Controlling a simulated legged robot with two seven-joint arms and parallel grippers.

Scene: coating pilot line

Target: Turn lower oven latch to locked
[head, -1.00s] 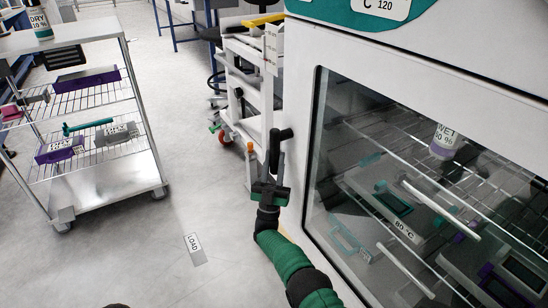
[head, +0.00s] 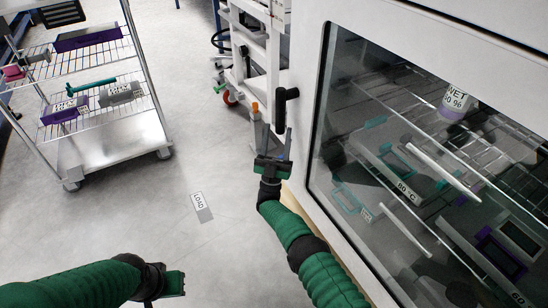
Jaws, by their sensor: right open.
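The oven latch (head: 280,110) is a black handle on the left edge of the oven's white front, beside the glass door. Its long part hangs down and a short black knob points right at its top. My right gripper (head: 277,133) is open just below it, fingers pointing up the picture. The latch's lower end shows near the fingertips; whether it lies between them or they touch it I cannot tell. My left gripper (head: 173,284) is at the bottom left over the floor, far from the latch; its fingers are not clear.
The oven's glass door (head: 400,150) is closed, with racks and labelled trays behind it. A white wheeled cart (head: 250,65) stands just behind the latch. A wire-shelf trolley (head: 115,150) stands at the left.

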